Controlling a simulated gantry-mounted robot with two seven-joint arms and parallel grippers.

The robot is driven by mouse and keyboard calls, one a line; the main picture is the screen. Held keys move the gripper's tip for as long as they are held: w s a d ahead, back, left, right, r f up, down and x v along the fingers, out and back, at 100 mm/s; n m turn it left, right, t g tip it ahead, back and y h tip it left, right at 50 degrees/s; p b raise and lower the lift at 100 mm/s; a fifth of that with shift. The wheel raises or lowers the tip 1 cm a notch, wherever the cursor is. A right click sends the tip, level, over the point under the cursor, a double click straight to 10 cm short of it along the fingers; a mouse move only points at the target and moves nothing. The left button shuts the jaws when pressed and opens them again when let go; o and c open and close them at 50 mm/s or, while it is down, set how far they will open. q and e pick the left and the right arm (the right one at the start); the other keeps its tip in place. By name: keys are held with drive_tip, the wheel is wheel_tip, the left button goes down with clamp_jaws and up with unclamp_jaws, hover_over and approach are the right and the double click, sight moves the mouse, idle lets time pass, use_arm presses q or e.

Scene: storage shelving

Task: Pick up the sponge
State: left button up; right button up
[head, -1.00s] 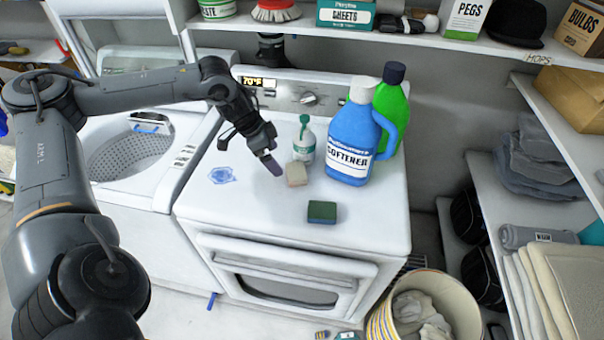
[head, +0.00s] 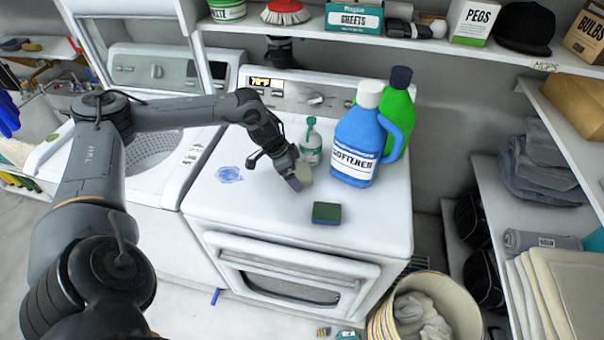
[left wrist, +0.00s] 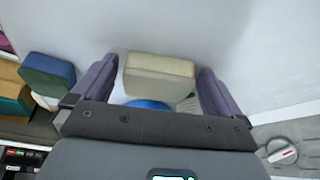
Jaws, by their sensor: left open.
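A beige block (head: 306,175), sponge-like, sits on top of the white dryer (head: 230,205), partly hidden by my left gripper (head: 296,182). In the left wrist view the beige block (left wrist: 159,77) shows between the two purple fingers of my left gripper (left wrist: 157,88), with gaps on both sides. That gripper is open. A dark green block (head: 326,213), also sponge-like, lies apart toward the dryer's front. My right gripper is not in view.
A white and green spray bottle (head: 311,148) stands just behind the beige block. A blue softener jug (head: 357,145) and a green jug (head: 398,122) stand to its right. The dryer top's front left is clear. A shelf (head: 400,42) hangs above.

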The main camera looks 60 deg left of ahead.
use_arm(q)
drive_tip(key=shift+c, duration=0.2)
drive_tip(key=c, duration=0.9)
drive_tip(key=shift+s+a+r, duration=0.1)
drive_tip(key=shift+a, duration=0.05)
drive_tip(key=shift+s+a+r+b, duration=0.15)
drive_tip(key=shift+b, duration=0.15)
drive_tip(key=shift+r, duration=0.4)
wheel_tip(320, 180, up, 5)
drive_tip(key=s+a+b, duration=0.2)
drive_tip(key=s+a, duration=0.2)
drive_tip(key=s+a+b, duration=0.2)
drive_tip(key=s+a, duration=0.2)
drive_tip(key=s, duration=0.1)
drive_tip(key=s+a+b, duration=0.2)
drive_tip(key=s+a, duration=0.3)
drive_tip(key=shift+s+r, duration=0.15)
drive_tip(key=shift+r, duration=0.2)
